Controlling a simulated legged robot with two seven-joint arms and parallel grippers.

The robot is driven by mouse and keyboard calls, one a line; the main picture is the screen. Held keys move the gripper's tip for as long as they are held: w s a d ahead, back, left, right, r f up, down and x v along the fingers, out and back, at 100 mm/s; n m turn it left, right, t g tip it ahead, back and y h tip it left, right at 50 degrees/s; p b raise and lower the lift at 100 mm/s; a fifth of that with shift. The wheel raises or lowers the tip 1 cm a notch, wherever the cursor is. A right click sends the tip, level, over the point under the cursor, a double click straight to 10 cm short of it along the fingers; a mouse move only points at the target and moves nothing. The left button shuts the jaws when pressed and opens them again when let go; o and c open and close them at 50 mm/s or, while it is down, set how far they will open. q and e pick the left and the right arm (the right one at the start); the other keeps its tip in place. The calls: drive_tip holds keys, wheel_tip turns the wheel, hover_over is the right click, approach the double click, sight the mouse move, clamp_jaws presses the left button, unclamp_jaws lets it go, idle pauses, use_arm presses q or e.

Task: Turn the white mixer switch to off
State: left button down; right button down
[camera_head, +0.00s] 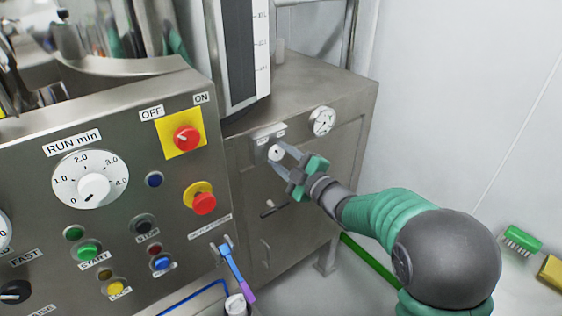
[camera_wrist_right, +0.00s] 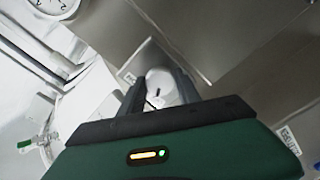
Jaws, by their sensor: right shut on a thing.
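The white switch (camera_head: 275,152) is a small round knob on a grey plate with small labels, on the front of the steel cabinet right of the big control panel. My right gripper (camera_head: 281,155) reaches it from the right, its two grey fingers shut on either side of the knob. In the right wrist view the white switch (camera_wrist_right: 163,84) sits between the fingers of my right gripper (camera_wrist_right: 160,92), with a dark mark on its face. The plate's labels are too small to read, so I cannot tell the switch position. My left gripper is not in view.
A pressure gauge (camera_head: 322,121) is right of the switch plate. A dark handle (camera_head: 271,209) is below it. The control panel (camera_head: 120,125) has a red OFF/ON switch (camera_head: 187,138) and several buttons. A blue and purple brush-like tool (camera_head: 235,272) stands below. White wall is at right.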

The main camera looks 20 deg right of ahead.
drive_tip(key=shift+f, duration=0.35)
drive_tip(key=c, duration=1.2)
unclamp_jaws()
drive_tip(key=shift+s, duration=0.1)
drive_tip(key=o, duration=0.3)
drive_tip(key=shift+s+r, duration=0.1)
drive_tip(key=shift+r, duration=0.15)
drive_tip(key=shift+o, duration=0.2)
drive_tip(key=shift+s+d, duration=0.15)
drive_tip(key=shift+s, duration=0.1)
drive_tip(key=b+v, duration=0.1)
drive_tip(key=v, duration=1.5)
drive_tip(key=shift+s, duration=0.1)
